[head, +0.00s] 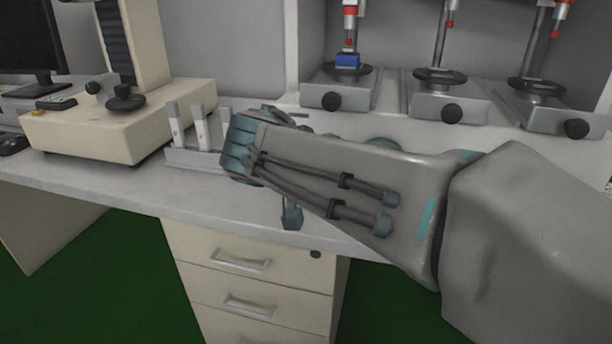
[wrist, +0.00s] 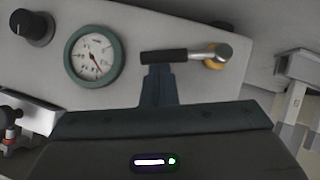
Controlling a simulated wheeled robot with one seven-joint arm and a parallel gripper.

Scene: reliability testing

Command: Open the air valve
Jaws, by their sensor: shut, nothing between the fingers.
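The air valve (wrist: 222,52) shows in the wrist view at upper right, with a metal pivot and a yellow part under it. Its lever has a black grip (wrist: 163,57) that reaches left from the pivot, roughly level in the picture. My gripper (wrist: 158,72) is shut and empty, its fingertips right at the lower edge of the black grip. I cannot tell whether they touch it. In the head view my forearm and wrist hide the valve and most of the gripper.
A round gauge (wrist: 95,55) with a green rim and a black knob (wrist: 32,27) sit left of the lever. In the head view, several test stands (head: 452,98) are behind the arm, a beige machine (head: 115,125) is at left, and drawers (head: 245,265) are below the worktop.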

